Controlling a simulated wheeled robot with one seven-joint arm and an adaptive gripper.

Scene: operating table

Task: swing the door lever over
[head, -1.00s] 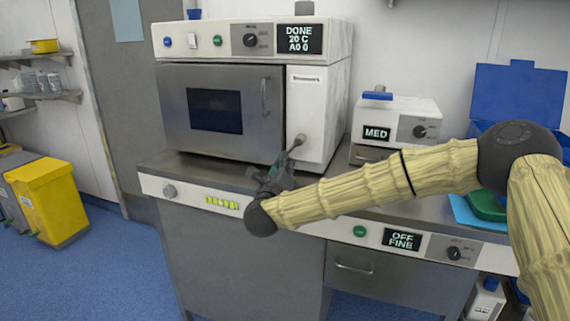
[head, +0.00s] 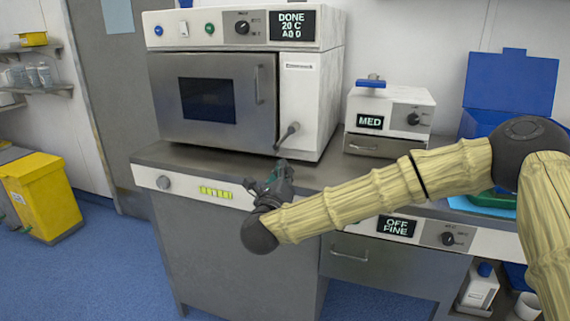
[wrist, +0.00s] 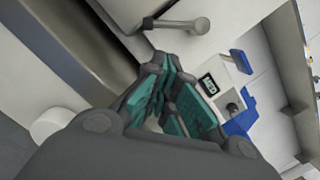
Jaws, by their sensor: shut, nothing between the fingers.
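The door lever (head: 286,137) is a grey bar on the white front panel right of the steel sterilizer door (head: 225,105). It slants from a round knob at upper right to a dark tip at lower left. The wrist view shows the lever (wrist: 180,25) ahead of and above the fingertips, with a gap in the picture. My gripper (head: 282,165) is just below the lever tip, over the counter's front part. It is shut and empty; its teal finger pads (wrist: 165,90) fill the middle of the wrist view. The door looks closed.
The sterilizer (head: 318,105) stands on a steel counter (head: 165,154). A small white unit marked MED (head: 385,104) stands right of it, with a blue-handled top. A blue open box (head: 508,85) is at the far right. A yellow bin (head: 44,195) stands on the floor at left.

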